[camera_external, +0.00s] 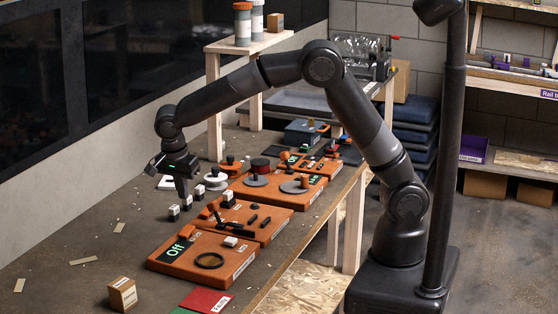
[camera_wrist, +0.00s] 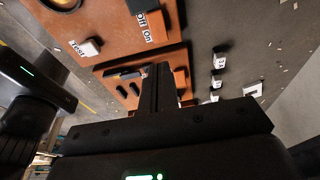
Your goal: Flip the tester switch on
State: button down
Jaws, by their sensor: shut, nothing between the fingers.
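The nearest orange board (camera_external: 160,262) bears a dark panel reading "Off" (camera_external: 175,249) in green and a black ring (camera_external: 209,260). Whether that piece is the switch lever is unclear. My gripper (camera_external: 183,196) points down, shut and empty, left of the boards and near small white blocks. Its fingers (camera_wrist: 166,85) hide part of the second board in the wrist view.
A second orange board (camera_external: 260,232) with black parts lies behind the first, and more boards lie farther back. Small white blocks (camera_external: 173,210) stand left of them. A cardboard box (camera_external: 122,293) and red card (camera_external: 206,300) are in front.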

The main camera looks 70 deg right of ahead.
aim_at(190, 227)
jog(key=x, duration=0.9)
jog(key=shift+f, duration=0.3)
jog(key=shift+d+f+y, duration=0.3)
jog(key=shift+d+y, duration=0.05)
jog(key=shift+y, duration=0.15)
jog(key=shift+a, duration=0.3)
jog(key=shift+a+r, duration=0.15)
jog(key=shift+a, duration=0.55)
jog(key=shift+r, duration=0.1)
notch_tip(190, 227, up, 14)
jog(key=a, duration=0.3)
